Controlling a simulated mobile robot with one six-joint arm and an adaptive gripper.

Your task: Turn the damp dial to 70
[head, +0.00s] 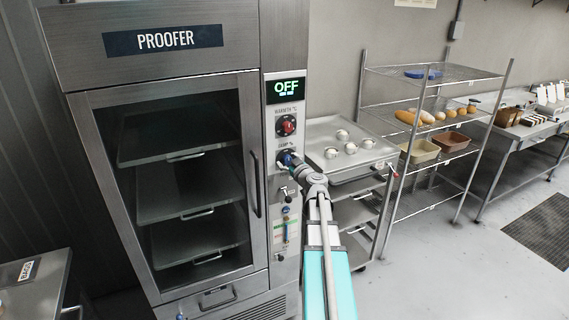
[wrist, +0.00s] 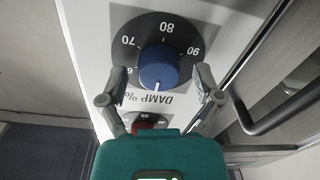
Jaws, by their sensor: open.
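The damp dial, a blue knob on a black scale plate, shows in the wrist view (wrist: 158,68) above its upside-down "DAMP %" label. The scale shows 70 at left, 80 at top and 90 at right in that view. A white mark on the knob points down toward the label, away from 70. In the head view the dial (head: 285,157) is partly hidden by my gripper (head: 291,162). In the wrist view my gripper (wrist: 161,78) is open, one finger on each side of the knob, with gaps visible.
The red warmth knob (head: 286,126) sits above the damp dial, under a display (head: 286,88) reading OFF. The proofer door handle (head: 255,184) is to the left. A tray of dough balls (head: 325,130) on a rack stands close at right.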

